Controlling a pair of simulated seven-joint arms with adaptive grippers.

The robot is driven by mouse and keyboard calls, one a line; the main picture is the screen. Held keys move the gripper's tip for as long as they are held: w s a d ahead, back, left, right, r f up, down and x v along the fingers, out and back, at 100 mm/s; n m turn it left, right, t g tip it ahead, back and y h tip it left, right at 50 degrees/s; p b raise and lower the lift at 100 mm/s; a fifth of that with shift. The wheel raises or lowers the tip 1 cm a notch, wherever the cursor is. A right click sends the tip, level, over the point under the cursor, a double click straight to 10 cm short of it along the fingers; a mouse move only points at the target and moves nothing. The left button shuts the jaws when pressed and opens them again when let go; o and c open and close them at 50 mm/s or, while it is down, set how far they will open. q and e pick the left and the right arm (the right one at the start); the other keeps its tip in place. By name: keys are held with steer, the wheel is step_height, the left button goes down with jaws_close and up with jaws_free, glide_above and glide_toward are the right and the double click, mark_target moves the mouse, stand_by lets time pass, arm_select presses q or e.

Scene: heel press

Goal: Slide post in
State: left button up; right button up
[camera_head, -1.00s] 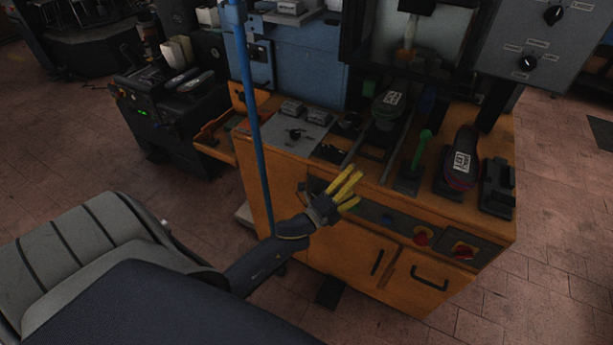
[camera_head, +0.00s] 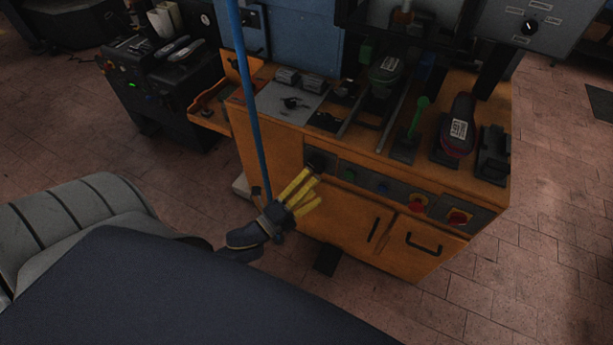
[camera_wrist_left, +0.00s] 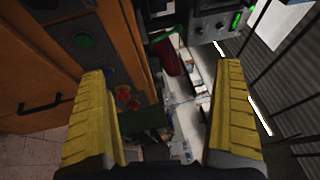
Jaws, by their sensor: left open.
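A dark green shoe form with a white label (camera_head: 385,75) sits under the press head on the orange cabinet (camera_head: 265,150). The post that carries it is mostly hidden, and I cannot tell how far in it sits. A green-knobbed lever (camera_head: 420,115) stands upright to its right. The left wrist view also shows the open fingers (camera_wrist_left: 160,72). My right gripper is not in view.
A dark shoe form with a label (camera_head: 459,125) stands at the cabinet's right, beside a black holder (camera_head: 492,155). A blue pole (camera_head: 249,100) rises left of my gripper. The floor right of the cabinet is clear.

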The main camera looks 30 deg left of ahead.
arm_select(q)
steer(key=shift+v, duration=1.3)
steer(key=s+a+f+n+g+y, duration=0.2)
steer(key=s+f+n, duration=0.15)
steer(key=f, duration=0.75)
steer(key=s+a+f+n+g+y, duration=0.25)
steer(key=f+n, duration=0.25)
steer(key=f, duration=0.7)
steer(key=s+a+f+n+g+y, duration=0.1)
steer(key=s+f+n+g, duration=0.2)
steer(key=f, duration=0.8)
steer(key=s+d+f+n+g, duration=0.2)
steer(key=s+f+g, duration=0.3)
steer(key=s+f, duration=0.7)
steer(key=s+d+f+n+g, duration=0.2)
steer(key=s+f+n+g, duration=0.3)
steer(key=s+f, duration=0.8)
steer(key=s, duration=0.3)
steer(key=shift+d+y, duration=0.3)
steer(key=shift+y, duration=0.05)
